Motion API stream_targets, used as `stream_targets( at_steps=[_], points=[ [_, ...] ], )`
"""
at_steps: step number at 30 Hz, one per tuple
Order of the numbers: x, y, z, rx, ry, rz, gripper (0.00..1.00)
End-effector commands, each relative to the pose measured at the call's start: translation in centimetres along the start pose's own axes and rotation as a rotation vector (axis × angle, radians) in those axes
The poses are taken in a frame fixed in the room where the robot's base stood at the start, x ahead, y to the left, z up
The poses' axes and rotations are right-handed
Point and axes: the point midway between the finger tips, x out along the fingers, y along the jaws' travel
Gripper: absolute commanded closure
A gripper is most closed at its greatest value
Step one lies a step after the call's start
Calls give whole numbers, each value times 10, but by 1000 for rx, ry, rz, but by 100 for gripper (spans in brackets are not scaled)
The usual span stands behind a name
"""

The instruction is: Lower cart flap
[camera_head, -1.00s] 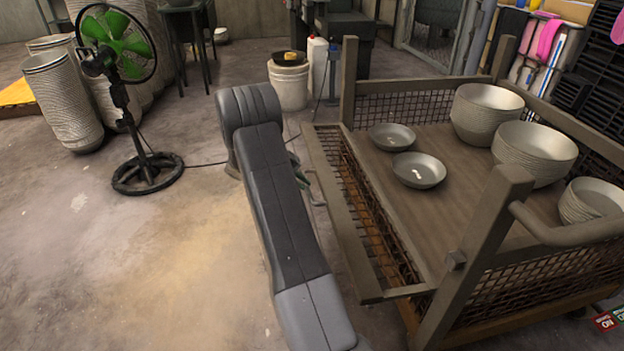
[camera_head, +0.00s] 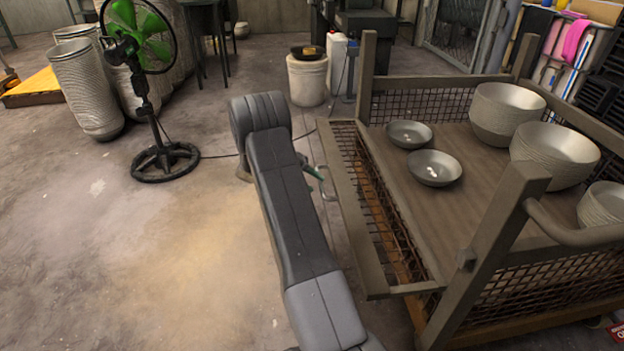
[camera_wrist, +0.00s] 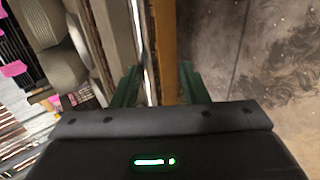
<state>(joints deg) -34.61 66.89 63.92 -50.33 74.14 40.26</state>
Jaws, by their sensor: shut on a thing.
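The cart (camera_head: 500,240) stands at the right in the head view, a wooden deck with mesh sides and brown-grey posts. Its flap (camera_head: 352,215), a mesh panel with a flat outer rail, leans outward on the side facing my arm, its rail below the post tops. My gripper (camera_head: 314,174) is at the outer rail, mostly hidden behind my arm; only green finger parts show. In the wrist view, the green fingers of my gripper (camera_wrist: 160,88) stand on either side of a rail, shut on the flap. The exact contact is hidden.
Stacked bowls (camera_head: 553,152) and two single bowls (camera_head: 434,168) sit on the cart deck. A green fan (camera_head: 140,40) on a round base stands at the left, with a cable along the floor. A white bucket (camera_head: 307,82) stands behind. The floor at left front is clear.

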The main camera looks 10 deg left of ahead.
Motion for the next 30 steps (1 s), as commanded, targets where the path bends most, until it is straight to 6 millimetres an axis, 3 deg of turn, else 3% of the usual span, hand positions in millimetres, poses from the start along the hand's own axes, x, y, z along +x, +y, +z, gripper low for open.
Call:
stream_targets(
  at_steps=[22,26,30],
  points=[
    [-2,3,-1,3,1,1,66],
    [-13,4,-2,4,3,0,66],
    [-40,5,-1,3,4,0,66]
  ],
)
